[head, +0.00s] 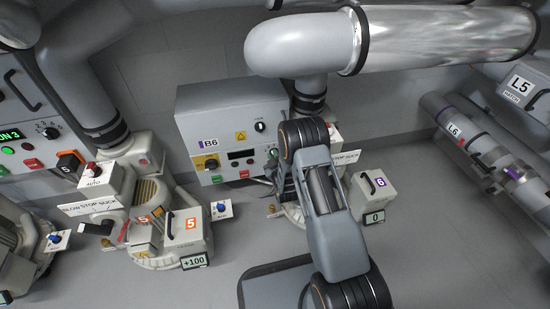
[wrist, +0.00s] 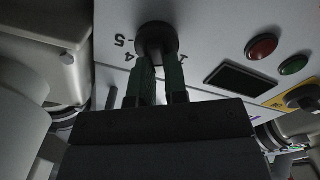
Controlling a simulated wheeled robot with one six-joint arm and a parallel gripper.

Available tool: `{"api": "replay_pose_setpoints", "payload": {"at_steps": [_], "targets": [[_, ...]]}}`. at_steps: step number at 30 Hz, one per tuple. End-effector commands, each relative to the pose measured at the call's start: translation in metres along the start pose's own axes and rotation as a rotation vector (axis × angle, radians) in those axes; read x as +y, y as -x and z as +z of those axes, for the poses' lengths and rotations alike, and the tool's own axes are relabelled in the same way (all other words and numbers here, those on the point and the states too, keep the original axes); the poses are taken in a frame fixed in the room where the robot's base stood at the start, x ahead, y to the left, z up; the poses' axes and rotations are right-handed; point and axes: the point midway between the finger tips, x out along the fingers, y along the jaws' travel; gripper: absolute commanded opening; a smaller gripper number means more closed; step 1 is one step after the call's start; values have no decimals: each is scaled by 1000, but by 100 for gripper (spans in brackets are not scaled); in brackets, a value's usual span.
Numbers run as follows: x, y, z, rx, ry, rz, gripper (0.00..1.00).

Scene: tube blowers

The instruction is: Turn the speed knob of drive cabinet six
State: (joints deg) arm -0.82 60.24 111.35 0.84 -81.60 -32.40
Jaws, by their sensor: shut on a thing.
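The drive cabinet labelled B6 (head: 208,142) is a light grey box on the wall in the middle of the head view. In the wrist view its panel (wrist: 205,30) appears upside down. The black round speed knob (wrist: 156,34) shows there, with printed numbers such as 4 and 5 around it. My gripper (wrist: 160,68) is shut on this knob, one dark green finger on each side. The fingers cover part of the dial, and the pointer mark cannot be made out.
The same panel carries a dark display (wrist: 239,80), a red button (wrist: 262,46), a green button (wrist: 293,64) and a yellow-backed switch (head: 206,163). Blower unit 5 (head: 186,228) stands left, blower unit 6 (head: 372,190) right. A large pipe (head: 300,48) hangs above.

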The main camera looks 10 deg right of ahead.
Motion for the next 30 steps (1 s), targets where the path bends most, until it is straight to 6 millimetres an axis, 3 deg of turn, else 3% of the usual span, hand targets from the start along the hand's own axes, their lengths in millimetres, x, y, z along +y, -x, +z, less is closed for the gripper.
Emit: {"api": "replay_pose_setpoints", "payload": {"at_steps": [15,30], "targets": [[-7,0,2,0,448,-1,0],[-10,0,3,0,656,-1,0]]}}
